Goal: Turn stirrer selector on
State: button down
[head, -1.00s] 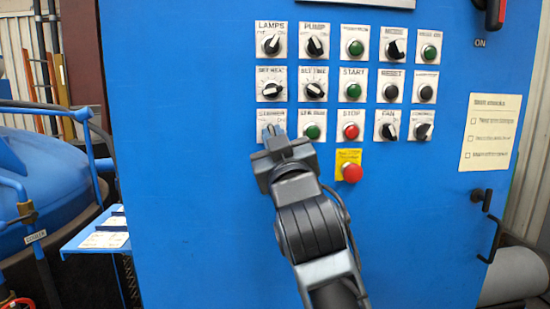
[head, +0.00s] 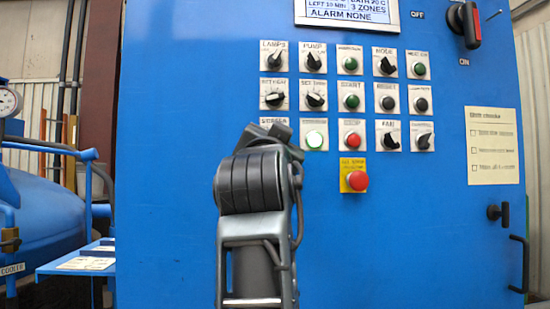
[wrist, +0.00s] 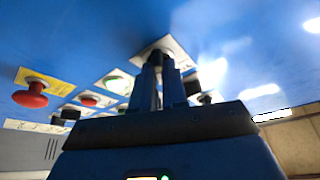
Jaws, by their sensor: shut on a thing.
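The stirrer selector's white label plate (head: 267,122) is at the left end of the third row on the blue panel. My arm covers its knob in the head view. In the wrist view the plate (wrist: 173,46) shows behind my fingers. My gripper (wrist: 158,75) is shut on the selector knob, which is mostly hidden between the fingers. In the head view my gripper (head: 275,131) is largely hidden behind my wrist. The green lamp (head: 314,140) just right of the selector is brightly lit.
A red stop button (head: 352,139) and a red mushroom button (head: 356,180) on a yellow plate stick out nearby. The fan selector (head: 388,137) is further right. A black-and-red switch handle (head: 467,25) juts out at the upper right.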

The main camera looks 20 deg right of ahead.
jog(key=shift+m+b, duration=0.3)
jog(key=shift+m, duration=0.2)
jog(key=c, duration=1.2)
grip_release()
jog(key=shift+o, duration=0.2)
jog(key=v, duration=0.7)
jog(key=shift+s+a+b, duration=0.25)
jog(key=shift+b, duration=0.05)
jog(key=shift+f, duration=0.15)
